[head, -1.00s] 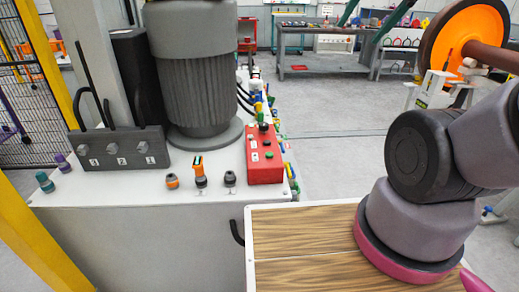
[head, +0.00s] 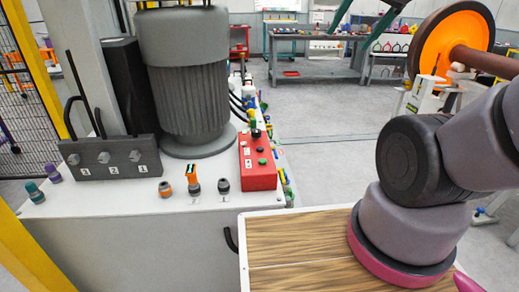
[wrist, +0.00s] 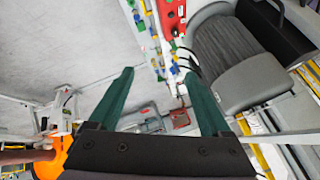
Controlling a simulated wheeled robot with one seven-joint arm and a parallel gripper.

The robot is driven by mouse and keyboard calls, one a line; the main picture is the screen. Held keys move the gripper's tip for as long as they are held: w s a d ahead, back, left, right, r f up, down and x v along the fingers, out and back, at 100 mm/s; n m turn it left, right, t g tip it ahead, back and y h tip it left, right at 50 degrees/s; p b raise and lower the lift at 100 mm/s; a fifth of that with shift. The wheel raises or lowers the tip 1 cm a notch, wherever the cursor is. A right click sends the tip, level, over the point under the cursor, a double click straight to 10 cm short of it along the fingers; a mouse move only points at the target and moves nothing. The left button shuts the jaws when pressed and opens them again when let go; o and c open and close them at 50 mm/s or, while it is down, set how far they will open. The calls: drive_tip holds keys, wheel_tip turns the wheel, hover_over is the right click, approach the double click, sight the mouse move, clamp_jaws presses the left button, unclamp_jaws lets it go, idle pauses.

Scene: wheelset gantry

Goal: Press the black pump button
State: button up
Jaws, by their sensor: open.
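A red control box (head: 258,175) sits on the right part of the white pump bench in the head view. The red box also shows at the top of the wrist view (wrist: 168,18), partly cut off, where I cannot tell the black button clearly. My gripper (wrist: 160,73) shows in the wrist view with two green fingers spread wide and nothing between them. It is apart from the box.
The grey pump motor (head: 188,95) stands left of the box. A dark valve block (head: 108,157) and several small knobs (head: 193,181) are on the bench. A wood-topped surface (head: 290,240) is in front. Open floor (head: 325,150) lies to the right.

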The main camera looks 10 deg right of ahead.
clamp_jaws()
idle(1.7)
